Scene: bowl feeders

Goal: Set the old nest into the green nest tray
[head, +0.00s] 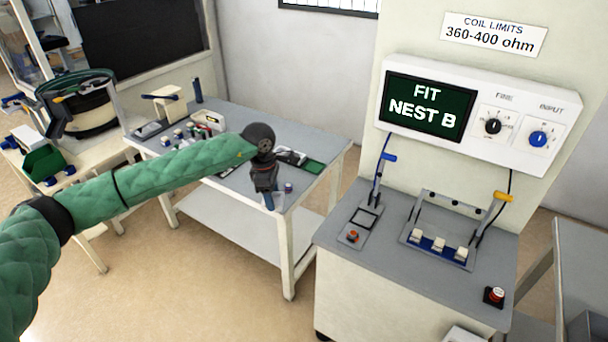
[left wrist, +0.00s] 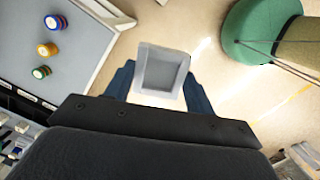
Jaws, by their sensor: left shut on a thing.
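My left gripper (head: 268,201) hangs over the front edge of the grey middle table, its fingers pointing down. In the left wrist view its two blue fingers are shut on a light grey square nest (left wrist: 162,70) with a shallow recess, and the floor shows beyond it. In the head view the nest cannot be made out at the fingertips. A flat green tray (head: 314,167), which looks like the green nest tray, lies near the right end of the middle table, behind and to the right of the gripper. My right gripper is not in view.
Several coloured coils (left wrist: 46,50) lie on the table beside the gripper. A test bench (head: 335,225) at the right has a clamp fixture (head: 437,247) and an empty square frame (head: 365,218). The screen (head: 428,107) reads "FIT NEST B". A bowl feeder (head: 80,108) stands far left.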

